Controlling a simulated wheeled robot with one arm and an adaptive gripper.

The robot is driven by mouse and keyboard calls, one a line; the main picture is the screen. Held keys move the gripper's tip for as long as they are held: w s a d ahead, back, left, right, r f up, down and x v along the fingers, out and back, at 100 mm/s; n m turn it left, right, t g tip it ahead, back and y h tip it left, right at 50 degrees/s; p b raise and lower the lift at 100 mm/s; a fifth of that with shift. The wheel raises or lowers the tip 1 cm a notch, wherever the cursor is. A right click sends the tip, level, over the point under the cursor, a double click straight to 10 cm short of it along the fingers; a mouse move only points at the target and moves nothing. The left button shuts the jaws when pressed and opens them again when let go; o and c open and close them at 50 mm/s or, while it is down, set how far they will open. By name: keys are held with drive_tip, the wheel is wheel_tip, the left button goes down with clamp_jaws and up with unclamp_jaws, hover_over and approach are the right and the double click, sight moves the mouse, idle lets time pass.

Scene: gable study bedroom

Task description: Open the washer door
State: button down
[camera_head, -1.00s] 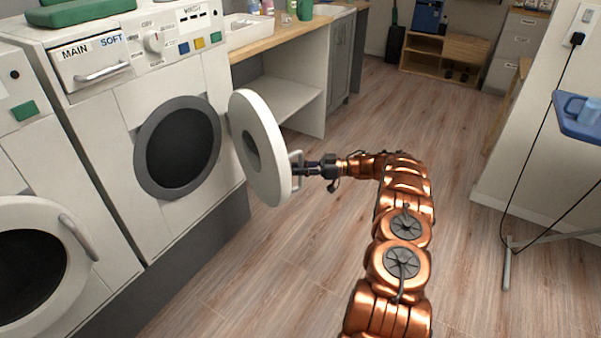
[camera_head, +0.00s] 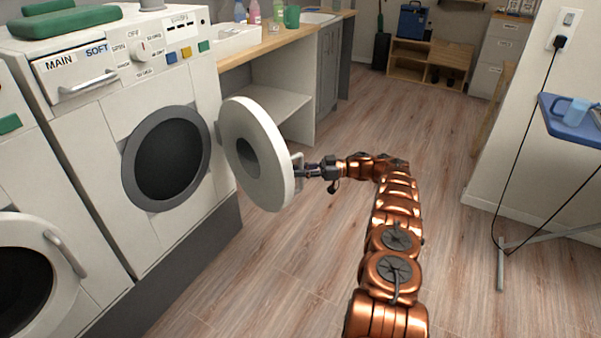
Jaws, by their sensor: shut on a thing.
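The washer (camera_head: 100,134) is white, with a detergent drawer marked MAIN and SOFT, a knob and coloured buttons. Its round white door (camera_head: 274,182) stands swung out on the right side, well clear of the dark round opening (camera_head: 170,160). The door's handle (camera_head: 297,168) is on the side facing my arm. My gripper (camera_head: 306,170) is shut on the handle. The fingertips are small in view and partly merge with the handle.
A second machine with a shut round door (camera_head: 30,275) stands at the left. A wooden counter (camera_head: 262,46) with bottles and a green mug runs behind the open door. A blue ironing board (camera_head: 570,125) stands at the right. The wooden floor (camera_head: 270,290) between is clear.

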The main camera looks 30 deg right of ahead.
drive_tip(key=shift+s+d, duration=0.15)
drive_tip(key=shift+d, duration=0.05)
drive_tip(key=c, duration=1.3)
unclamp_jaws()
drive_tip(key=shift+c, duration=0.2)
drive_tip(key=shift+o, duration=1.2)
drive_tip(key=shift+a, duration=0.1)
drive_tip(key=shift+r, duration=0.1)
